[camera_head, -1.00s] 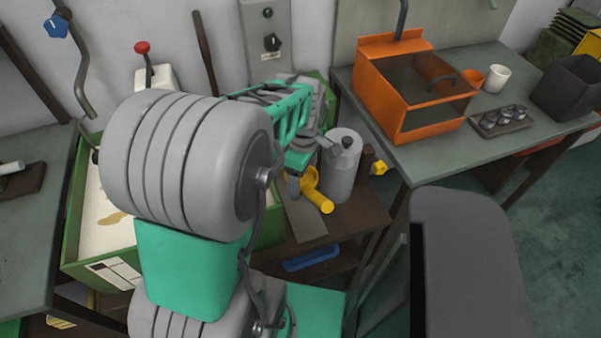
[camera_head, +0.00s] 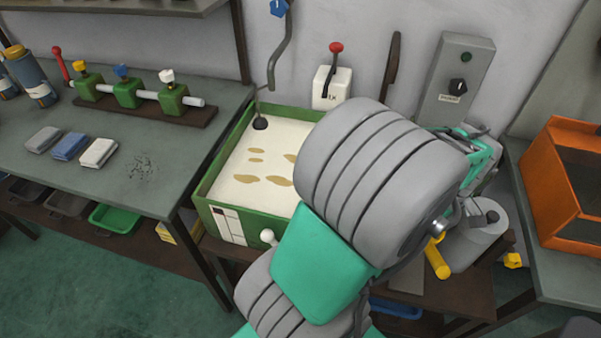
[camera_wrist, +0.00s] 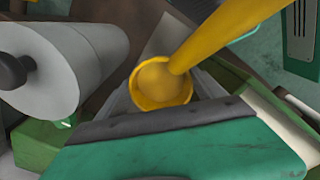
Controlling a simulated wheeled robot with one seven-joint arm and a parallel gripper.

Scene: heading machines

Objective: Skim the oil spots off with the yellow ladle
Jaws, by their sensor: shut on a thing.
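A green tub (camera_head: 232,224) holds a pale liquid (camera_head: 240,198) with several brown oil spots (camera_head: 278,181) on it; my arm hides its right part. The yellow ladle (camera_head: 437,258) is right of the tub, beside a grey cylinder (camera_head: 480,238). In the wrist view the ladle's round end (camera_wrist: 160,84) is in front of my gripper (camera_wrist: 163,103), and its handle runs to the upper right. My gripper is shut on the ladle; the contact is mostly hidden. In the head view my arm hides the gripper.
A bent pipe ends in a dark tip (camera_head: 260,122) over the tub's back left. A red-knobbed lever box (camera_head: 332,86) and a switch box (camera_head: 452,84) stand behind. An orange bin (camera_head: 560,190) is at right.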

